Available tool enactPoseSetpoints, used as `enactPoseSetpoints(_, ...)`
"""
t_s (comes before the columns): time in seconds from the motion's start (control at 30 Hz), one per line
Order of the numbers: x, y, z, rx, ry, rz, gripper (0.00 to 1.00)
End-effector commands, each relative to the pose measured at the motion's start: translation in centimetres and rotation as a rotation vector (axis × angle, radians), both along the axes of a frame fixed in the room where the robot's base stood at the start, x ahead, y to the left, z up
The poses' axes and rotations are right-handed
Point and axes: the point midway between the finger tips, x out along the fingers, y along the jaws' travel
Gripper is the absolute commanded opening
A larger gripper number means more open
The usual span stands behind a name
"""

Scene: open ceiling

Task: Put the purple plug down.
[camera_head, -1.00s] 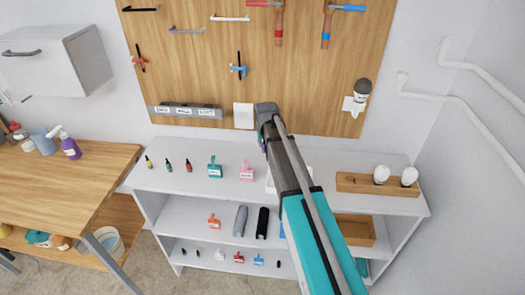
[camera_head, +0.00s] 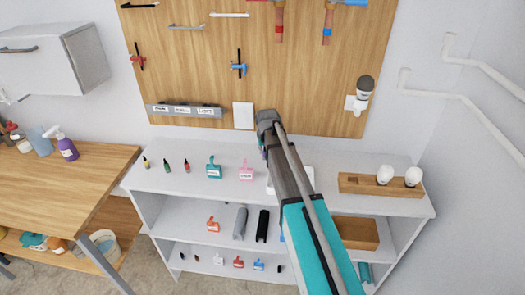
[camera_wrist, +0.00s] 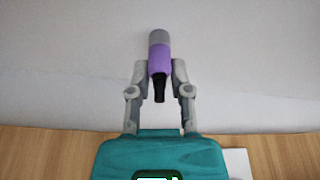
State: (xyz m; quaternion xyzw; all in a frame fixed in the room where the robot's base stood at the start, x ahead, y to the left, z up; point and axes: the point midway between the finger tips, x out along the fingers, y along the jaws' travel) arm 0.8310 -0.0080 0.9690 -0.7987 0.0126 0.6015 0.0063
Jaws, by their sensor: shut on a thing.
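The purple plug (camera_wrist: 160,59) shows in the wrist view, with a grey end at the top and a black tip at the bottom. My gripper (camera_wrist: 160,78) is shut on it, one finger on each side of the purple body. The plug is upright in that picture, in front of a plain pale wall. In the head view my arm reaches up over the white shelf (camera_head: 215,184) toward the pegboard, and the plug is hidden behind the arm there.
Small bottles, a teal scoop (camera_head: 213,168) and a pink scoop (camera_head: 246,171) stand on the shelf top. A wooden holder (camera_head: 372,187) with white bulbs is at the right. A wooden table (camera_head: 75,185) stands at the left. The shelf top's front left strip is bare.

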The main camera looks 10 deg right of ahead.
Motion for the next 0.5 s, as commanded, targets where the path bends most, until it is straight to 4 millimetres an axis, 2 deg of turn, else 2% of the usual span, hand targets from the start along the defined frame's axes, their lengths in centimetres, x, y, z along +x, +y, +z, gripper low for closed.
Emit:
enactPoseSetpoints(0.03,0.0,-0.01,-0.06,0.0,0.0,0.0,0.32)
enactPoseSetpoints(0.2,0.01,-0.01,-0.03,0.0,0.0,0.0,0.6)
enactPoseSetpoints(0.5,0.01,-0.02,-0.03,0.0,0.0,0.0,0.6)
